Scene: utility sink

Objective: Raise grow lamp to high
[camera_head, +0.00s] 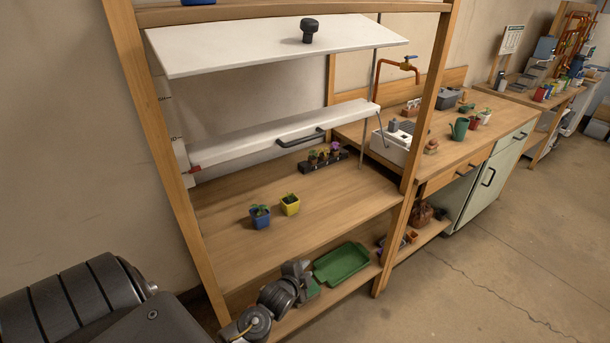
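The grow lamp (235,148) is a long white bar with a dark handle (300,138) on its front, hanging level across the wooden shelf rack above the middle shelf. A red mark (194,169) shows at its left end, beside a white scale strip (178,150) whose markings are too small to read. Above it is a tilted white panel (260,48) with a black knob (309,30). My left gripper (298,272) is low at the rack's front, below and apart from the lamp handle. Its fingers are too small to tell open or shut. My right gripper is out of view.
A blue pot (260,220), a yellow pot (290,208) and a black seedling tray (324,162) stand on the middle shelf (340,205). A green tray (341,263) lies on the lower shelf. The rack's front post (410,160) stands right of the lamp.

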